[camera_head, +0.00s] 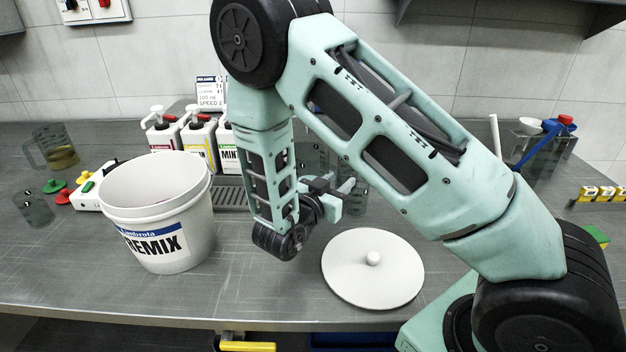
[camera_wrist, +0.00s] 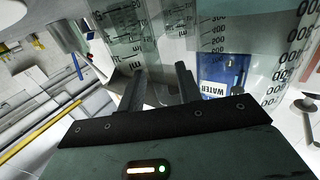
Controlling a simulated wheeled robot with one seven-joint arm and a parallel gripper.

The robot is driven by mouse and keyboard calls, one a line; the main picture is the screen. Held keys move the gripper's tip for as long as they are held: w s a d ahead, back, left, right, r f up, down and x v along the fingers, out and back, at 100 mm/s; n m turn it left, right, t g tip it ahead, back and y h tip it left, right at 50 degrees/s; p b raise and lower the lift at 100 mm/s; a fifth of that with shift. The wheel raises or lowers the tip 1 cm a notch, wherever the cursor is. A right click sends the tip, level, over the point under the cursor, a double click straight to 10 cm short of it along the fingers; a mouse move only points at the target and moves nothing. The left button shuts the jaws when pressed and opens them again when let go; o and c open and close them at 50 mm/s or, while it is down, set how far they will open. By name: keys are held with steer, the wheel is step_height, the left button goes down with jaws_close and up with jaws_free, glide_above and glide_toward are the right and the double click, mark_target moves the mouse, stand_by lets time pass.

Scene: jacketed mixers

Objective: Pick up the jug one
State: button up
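Clear graduated jugs stand behind my gripper (camera_head: 340,190) in the head view, partly hidden by my arm. In the wrist view one clear jug (camera_wrist: 122,38) is ahead at the upper left and a larger clear jug (camera_wrist: 262,50) is close at the right. My gripper also shows there (camera_wrist: 160,82), its two fingers apart and pointing toward the jugs. I see nothing clasped between them. Another clear jug (camera_head: 58,150) with amber liquid stands at the far left. No readable mark shows which is jug one.
A white bucket (camera_head: 160,240) stands at the left front, and a round white lid (camera_head: 372,275) lies at the front. Pump bottles (camera_head: 198,138) stand behind the bucket. A blue WATER label (camera_wrist: 215,78) shows through or beside the right jug. The table's front left is clear.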

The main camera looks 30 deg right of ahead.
mark_target(337, 170)
jaws_close()
steer(key=shift+r, duration=0.1)
steer(key=shift+r, duration=0.85)
steer(key=shift+s+a+r, duration=0.1)
steer(key=shift+a+r, duration=0.3)
steer(key=shift+r, duration=0.45)
steer(key=b+v, duration=0.2)
steer(key=v, duration=1.5)
steer(key=shift+s, duration=0.1)
